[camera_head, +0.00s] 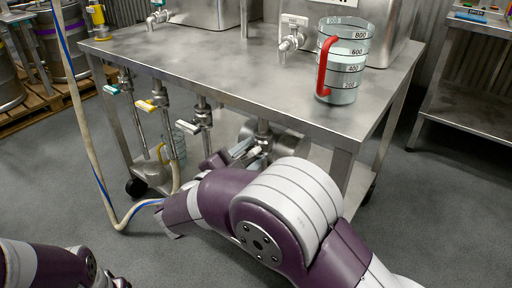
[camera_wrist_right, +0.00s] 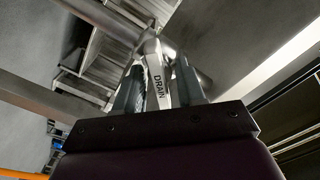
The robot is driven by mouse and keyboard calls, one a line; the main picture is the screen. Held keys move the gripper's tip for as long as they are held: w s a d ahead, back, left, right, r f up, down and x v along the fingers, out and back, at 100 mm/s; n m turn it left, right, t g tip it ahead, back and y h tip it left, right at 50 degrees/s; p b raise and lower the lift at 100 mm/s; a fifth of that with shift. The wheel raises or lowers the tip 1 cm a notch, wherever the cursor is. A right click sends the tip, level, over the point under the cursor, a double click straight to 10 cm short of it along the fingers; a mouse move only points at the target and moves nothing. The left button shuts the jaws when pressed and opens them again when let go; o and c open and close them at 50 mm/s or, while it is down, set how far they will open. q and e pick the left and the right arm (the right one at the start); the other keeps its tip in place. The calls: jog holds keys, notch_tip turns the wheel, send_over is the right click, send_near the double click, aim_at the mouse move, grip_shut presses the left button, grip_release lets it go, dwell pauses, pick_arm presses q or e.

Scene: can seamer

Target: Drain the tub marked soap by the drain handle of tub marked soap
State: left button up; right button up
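My right gripper (camera_head: 232,157) is under the front of the steel table, at a drain handle (camera_head: 252,150) on the pipe below the right-hand tub (camera_head: 382,30).
A measuring jug with a red handle (camera_head: 344,65) stands on the tabletop (camera_head: 225,75). A hose (camera_head: 92,150) hangs at the left. Floor at the right is clear.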

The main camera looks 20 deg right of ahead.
grip_shut()
dwell(0.3)
jog(key=m+b, duration=0.2)
jog(key=m, duration=0.1)
jog(key=m+b, duration=0.1)
jog(key=shift+f+m, duration=0.3)
jog(key=m+b, duration=0.2)
jog(key=m, duration=0.1)
jog(key=shift+b, duration=0.4)
jog(key=shift+m+b, duration=0.4)
jog(key=shift+m, duration=0.3)
jog(key=shift+r, duration=0.1)
